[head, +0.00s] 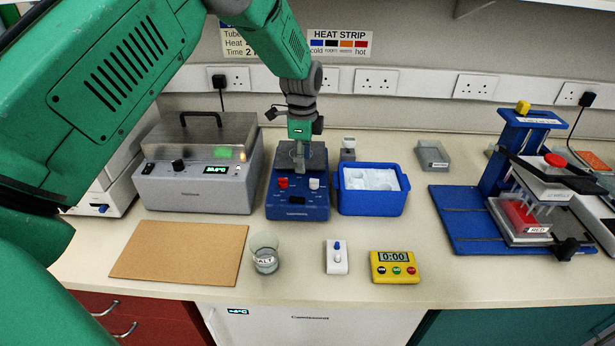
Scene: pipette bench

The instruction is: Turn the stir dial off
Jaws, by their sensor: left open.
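A blue stirrer unit (297,207) stands at the back middle of the bench, with a grey plate on top. Its front panel carries a red knob (283,182) and a white knob (314,183); which one is the stir dial, and where each is turned, is too small to tell. A small dark display sits between and below the knobs. My left gripper (299,145) is open and empty, pointing down over the back of the unit, behind and above both knobs. It appears apart from the knobs. My right gripper is out of view.
A grey lidded heater (190,190) stands close on the left. A blue ice box (372,200) stands close on the right. In front are a cork mat (180,252), a salt beaker (265,255), a white switch box (337,258) and a yellow timer (395,268). A blue press (470,215) is far right.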

